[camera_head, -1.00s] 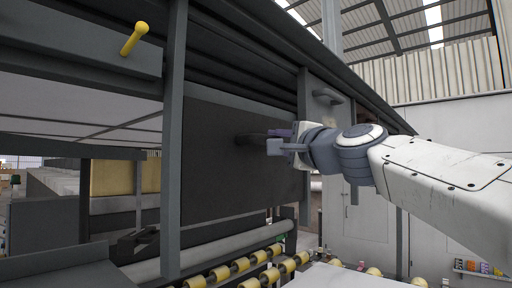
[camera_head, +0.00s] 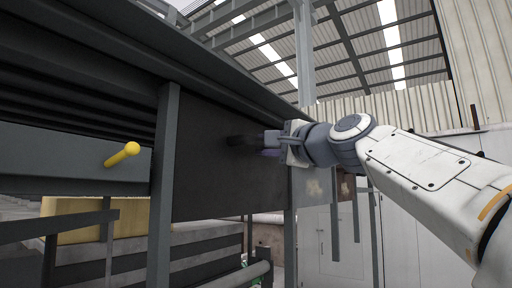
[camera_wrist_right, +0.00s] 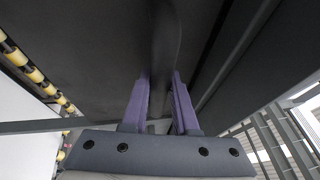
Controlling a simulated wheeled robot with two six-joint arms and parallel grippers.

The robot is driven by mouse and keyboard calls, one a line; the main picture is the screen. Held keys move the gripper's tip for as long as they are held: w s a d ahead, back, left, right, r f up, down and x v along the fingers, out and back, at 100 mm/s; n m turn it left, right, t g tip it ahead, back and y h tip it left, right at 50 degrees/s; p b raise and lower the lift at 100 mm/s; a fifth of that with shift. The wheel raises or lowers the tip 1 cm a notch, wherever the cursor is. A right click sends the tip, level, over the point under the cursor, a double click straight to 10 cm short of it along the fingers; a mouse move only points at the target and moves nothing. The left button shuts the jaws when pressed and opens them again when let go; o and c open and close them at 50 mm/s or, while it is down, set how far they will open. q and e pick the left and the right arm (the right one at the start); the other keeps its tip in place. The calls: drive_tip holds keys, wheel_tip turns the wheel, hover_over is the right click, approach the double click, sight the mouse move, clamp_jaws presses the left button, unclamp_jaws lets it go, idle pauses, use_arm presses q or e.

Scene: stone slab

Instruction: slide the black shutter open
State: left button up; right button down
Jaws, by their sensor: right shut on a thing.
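The black shutter (camera_head: 215,175) is a flat dark panel in a grey frame, in the middle of the head view. Its dark handle (camera_head: 243,140) sticks out from the panel. My right gripper (camera_head: 270,143) comes from the right and is shut on this handle. In the right wrist view the purple fingers (camera_wrist_right: 160,103) stand on both sides of the dark handle (camera_wrist_right: 163,45), with the shutter (camera_wrist_right: 95,40) behind. My left gripper is not in view.
A grey upright post (camera_head: 165,190) stands at the shutter's left edge. A yellow knob (camera_head: 122,154) sticks out from a grey beam further left. Rollers with yellow rings (camera_wrist_right: 35,75) run at the left of the right wrist view. A pale cabinet (camera_head: 335,240) stands behind.

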drive_tip(key=shift+s+d+r, duration=0.1)
drive_tip(key=shift+s+r, duration=0.1)
drive_tip(key=shift+r, duration=0.25)
drive_tip(key=c, duration=0.9)
unclamp_jaws()
drive_tip(key=shift+o, duration=1.1)
drive_tip(key=shift+w, duration=0.1)
drive_tip(key=shift+f, duration=0.15)
drive_tip(key=shift+f, duration=0.15)
drive_tip(key=b+v, duration=0.6)
drive_tip(key=v, duration=0.4)
drive_tip(key=shift+s, duration=0.2)
